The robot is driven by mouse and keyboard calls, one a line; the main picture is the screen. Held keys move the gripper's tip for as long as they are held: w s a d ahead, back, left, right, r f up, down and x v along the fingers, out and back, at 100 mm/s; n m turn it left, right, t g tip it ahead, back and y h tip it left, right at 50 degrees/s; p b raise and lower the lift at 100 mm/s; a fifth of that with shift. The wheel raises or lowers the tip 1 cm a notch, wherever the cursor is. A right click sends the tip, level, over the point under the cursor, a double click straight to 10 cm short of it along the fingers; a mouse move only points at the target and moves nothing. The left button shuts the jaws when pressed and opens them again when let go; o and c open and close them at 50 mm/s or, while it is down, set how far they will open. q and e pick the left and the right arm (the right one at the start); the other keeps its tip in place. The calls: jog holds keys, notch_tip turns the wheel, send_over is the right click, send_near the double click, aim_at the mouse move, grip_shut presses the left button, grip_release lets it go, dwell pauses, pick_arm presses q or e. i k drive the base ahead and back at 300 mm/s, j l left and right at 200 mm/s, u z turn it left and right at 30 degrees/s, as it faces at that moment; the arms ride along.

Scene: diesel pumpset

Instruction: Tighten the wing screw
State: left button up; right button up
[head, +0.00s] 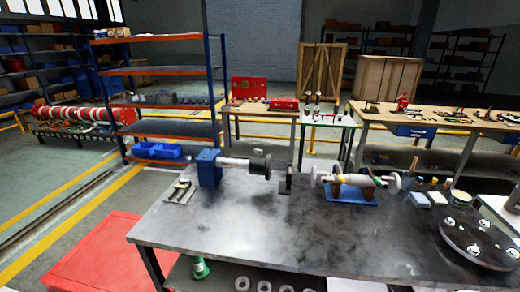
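A pump assembly stands on the grey metal workbench (240,225). It has a blue block (208,168) at its left end, a pale shaft (235,163) and a dark cylinder (260,164) at its right end. A small part shows on top of the cylinder; it is too small to tell whether it is the wing screw. A dark upright bracket (285,181) stands just right of the cylinder, apart from it. Neither of my grippers is in view.
Right of the bracket, a pale flanged cylinder (352,180) rests on a blue stand (350,194). Small tools (180,191) lie at the bench's left edge. A dark round plate (480,238) lies at the right. The bench's front middle is clear. A red cabinet (95,260) stands front left.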

aim_at(258, 152)
jog(key=i+j+z, duration=0.1)
jog(key=j+z, duration=1.25)
jog(key=k+l, duration=0.05)
jog(key=l, duration=0.05)
